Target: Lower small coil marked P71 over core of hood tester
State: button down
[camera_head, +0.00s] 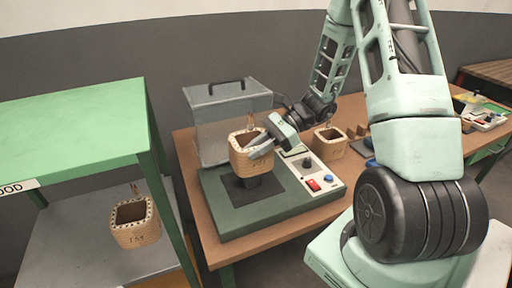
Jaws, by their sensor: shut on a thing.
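My gripper (262,146) is shut on the near right wall of a small tan coil (243,162), whose marking is too small to read surely. The coil is upright, with its open top facing up and a lead rising from its back. It is above the dark middle of the hood tester (226,213), a green base with a control panel. The tester's clear hood (215,118) with a black handle stands behind the coil.
Another coil (135,236) sits on the lower shelf of the green-topped rack (70,125) at left. A third coil (330,148) stands on the brown table (192,165) right of the control panel (313,177), near small brown blocks (357,131).

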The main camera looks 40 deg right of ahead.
aim_at(256, 170)
jog(key=shift+f+b, duration=0.8)
jog(key=shift+f, duration=0.55)
jog(key=shift+f, duration=0.15)
dwell(0.3)
jog(key=shift+f+b, duration=0.95)
jog(key=shift+f, duration=0.65)
jog(key=shift+f, duration=0.25)
jog(key=shift+f+b, duration=0.55)
jog(key=shift+f, duration=0.25)
jog(key=c, duration=1.4)
grip_release()
jog(key=shift+r, duration=0.1)
jog(key=shift+o, duration=0.7)
jog(key=shift+w, duration=0.1)
